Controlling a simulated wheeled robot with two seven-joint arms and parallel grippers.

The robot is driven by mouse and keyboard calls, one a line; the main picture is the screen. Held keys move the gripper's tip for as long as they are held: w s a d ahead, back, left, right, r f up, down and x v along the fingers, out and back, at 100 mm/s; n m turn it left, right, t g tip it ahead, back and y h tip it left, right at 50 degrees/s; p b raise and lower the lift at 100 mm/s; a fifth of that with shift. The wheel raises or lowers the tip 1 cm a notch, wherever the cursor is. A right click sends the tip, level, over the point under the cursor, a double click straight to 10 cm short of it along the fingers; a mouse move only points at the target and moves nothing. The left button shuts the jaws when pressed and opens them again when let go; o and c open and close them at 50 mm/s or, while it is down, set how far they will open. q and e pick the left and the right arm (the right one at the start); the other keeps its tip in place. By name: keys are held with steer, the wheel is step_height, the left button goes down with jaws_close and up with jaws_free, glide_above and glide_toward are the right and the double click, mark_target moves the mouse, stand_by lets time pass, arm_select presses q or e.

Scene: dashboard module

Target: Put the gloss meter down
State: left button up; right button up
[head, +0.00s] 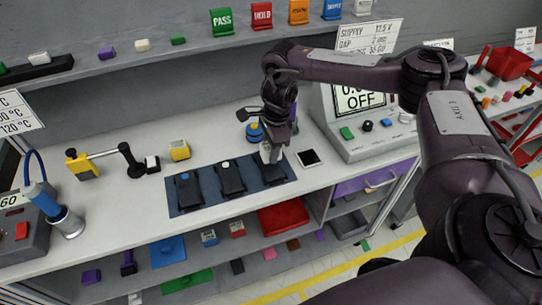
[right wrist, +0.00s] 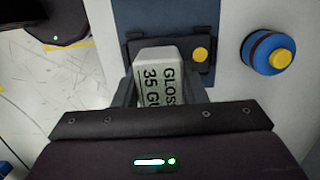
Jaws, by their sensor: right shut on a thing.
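The gloss meter (right wrist: 156,82) is a light grey block lettered "GLOSS 35 GU" in the right wrist view. My right gripper (right wrist: 158,92) is shut on it, a finger on each side. In the head view the right gripper (head: 273,148) points down at the right end of the blue mat (head: 208,204), and the meter (head: 266,154) shows as a pale patch between the fingers. It is over or against the rightmost black module (head: 273,174); I cannot tell whether they touch. That module (right wrist: 190,66) has a yellow knob. My left gripper is not in view.
Two more black modules, the left (head: 188,190) and the middle (head: 230,178), lie on the mat. The grey console (head: 365,139) stands farther right.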

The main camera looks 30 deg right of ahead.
step_height(320, 180, down, 4)
steer(key=shift+r+p, duration=0.2)
steer(key=shift+p, duration=0.2)
steer(key=shift+f, duration=0.1)
steer(key=o, duration=1.2)
steer(key=shift+f, duration=0.15)
steer(key=shift+c, duration=0.2)
